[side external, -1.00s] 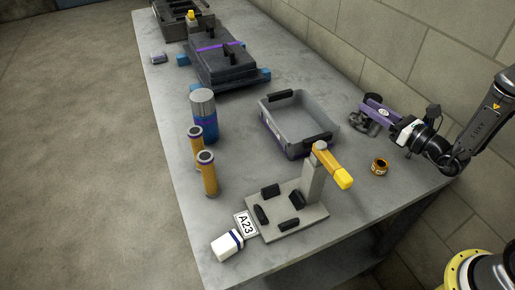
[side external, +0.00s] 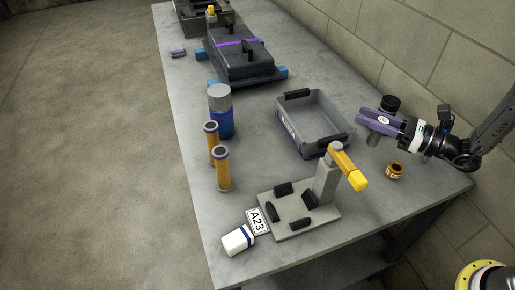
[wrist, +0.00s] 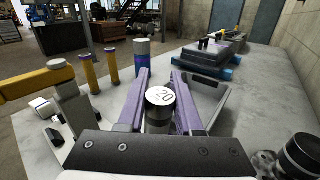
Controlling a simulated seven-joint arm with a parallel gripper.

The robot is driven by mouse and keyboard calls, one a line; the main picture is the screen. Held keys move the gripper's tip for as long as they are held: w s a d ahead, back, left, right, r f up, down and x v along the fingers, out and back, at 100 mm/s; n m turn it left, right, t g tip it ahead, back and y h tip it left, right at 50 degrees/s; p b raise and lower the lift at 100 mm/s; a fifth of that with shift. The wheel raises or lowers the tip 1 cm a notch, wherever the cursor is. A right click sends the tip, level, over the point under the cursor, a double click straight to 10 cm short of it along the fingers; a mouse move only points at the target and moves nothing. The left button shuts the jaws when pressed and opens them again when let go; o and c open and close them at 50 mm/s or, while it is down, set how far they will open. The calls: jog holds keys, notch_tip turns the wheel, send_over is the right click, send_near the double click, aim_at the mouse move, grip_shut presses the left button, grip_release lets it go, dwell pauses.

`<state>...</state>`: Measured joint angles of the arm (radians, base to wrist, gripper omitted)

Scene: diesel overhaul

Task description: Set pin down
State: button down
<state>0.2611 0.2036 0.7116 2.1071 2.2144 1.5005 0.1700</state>
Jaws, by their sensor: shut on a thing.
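My gripper (side external: 362,113) is at the right side of the table, just right of the grey bin (side external: 318,148). Its purple jaws are shut on a short cylindrical pin (wrist: 160,98), whose white top reads "20" in the wrist view. In the side view the pin's grey body (side external: 374,139) hangs below the jaws, roughly upright. I cannot tell whether its lower end touches the table.
An orange jar (side external: 395,171) stands near the gripper. A black-capped object (side external: 391,103) is behind it, also at lower right in the wrist view (wrist: 300,153). A fixture with a yellow arm (side external: 347,166) stands in front. Orange cylinders (side external: 222,170) stand left.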

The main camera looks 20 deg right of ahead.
jog(key=s+a+r+n+g+y, duration=0.3)
jog(key=s+a+n+g+y, duration=0.4)
jog(key=s+n+g, duration=0.85)
jog(key=s+d+f+n+g+h, duration=0.3)
jog(key=s+d+n+g+h, duration=0.4)
jog(key=g, duration=0.6)
jog(key=w+d+f+n+g+h, duration=0.25)
jog(key=d+n+h, duration=0.55)
jog(key=h, duration=0.5)
jog(key=w+d+n+t+h, duration=0.4)
jog(key=w+d+n+h, duration=0.25)
jog(key=h, duration=0.35)
jog(key=w+a+n+t+h, duration=0.3)
jog(key=w+n+t, duration=0.2)
jog(key=w+t, duration=0.3)
jog(key=w+a+n+t+h, duration=0.25)
jog(key=w+n+t, duration=0.35)
jog(key=w, duration=0.4)
jog(key=w+a+n+t+y, duration=0.4)
jog(key=w+a+t, duration=0.1)
jog(key=a, duration=0.5)
jog(key=w+a+n+t+y, duration=0.3)
jog(key=w+a+n+t, duration=0.15)
jog(key=a, duration=0.55)
jog(key=w+a+n+t+y, duration=0.4)
jog(key=w+a+t, duration=0.1)
jog(key=a, duration=0.5)
jog(key=f, duration=0.9)
jog(key=shift+s+d, duration=0.1)
jog(key=shift+d, duration=0.1)
